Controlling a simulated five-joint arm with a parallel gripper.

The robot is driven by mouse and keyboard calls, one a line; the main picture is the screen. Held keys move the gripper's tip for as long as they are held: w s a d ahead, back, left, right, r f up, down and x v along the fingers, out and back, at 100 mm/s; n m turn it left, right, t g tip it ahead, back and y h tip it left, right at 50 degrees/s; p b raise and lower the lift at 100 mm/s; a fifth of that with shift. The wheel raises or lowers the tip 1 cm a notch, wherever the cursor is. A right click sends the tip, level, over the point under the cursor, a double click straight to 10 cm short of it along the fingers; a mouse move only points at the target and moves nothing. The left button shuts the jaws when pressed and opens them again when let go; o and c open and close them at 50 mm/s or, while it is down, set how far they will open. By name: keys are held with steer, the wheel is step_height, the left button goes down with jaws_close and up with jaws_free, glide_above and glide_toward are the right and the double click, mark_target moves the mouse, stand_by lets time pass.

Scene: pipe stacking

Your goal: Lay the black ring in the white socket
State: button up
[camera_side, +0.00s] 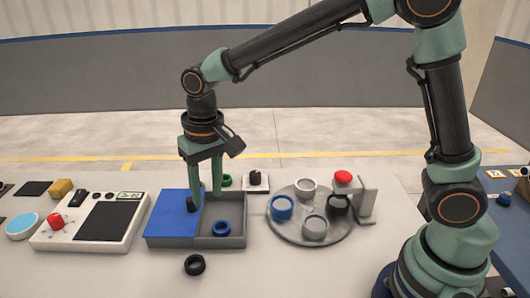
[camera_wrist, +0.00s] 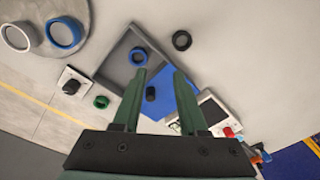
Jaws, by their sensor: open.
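The black ring (camera_side: 194,265) lies flat on the table in front of the tray; the wrist view shows it whole (camera_wrist: 182,40), beyond my fingertips. The white socket (camera_side: 306,187) is at the back of a round grey plate (camera_side: 283,231) and looks empty. It also shows at the upper left of the wrist view (camera_wrist: 17,37). My gripper (camera_side: 205,198) points down over the tray, open, its fingers on either side of a black knob (camera_wrist: 151,93) on the tray's blue lid. Nothing is held. Whether a finger touches the knob I cannot tell.
The tray (camera_side: 237,241) holds a blue ring (camera_side: 221,229) in its open part. A green ring (camera_side: 225,181) and a white-based knob (camera_side: 257,180) stand behind. A control box (camera_side: 55,240) is left.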

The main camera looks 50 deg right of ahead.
steer(key=s+d+r+t, duration=0.1)
steer(key=s+d+r, duration=0.1)
steer(key=d, duration=0.3)
steer(key=s+d+r+t, duration=0.2)
steer(key=s+d+r, duration=0.1)
steer(key=s+d, duration=0.2)
steer(key=s+d+r+n+t, duration=0.1)
steer(key=s+d+r, duration=0.2)
steer(key=d, duration=0.4)
steer(key=shift+s+r+t, duration=0.2)
steer(key=shift+s+t, duration=0.1)
steer(key=shift+s+d+f, duration=0.15)
steer(key=shift+s+d, duration=0.2)
steer(key=shift+c, duration=1.2)
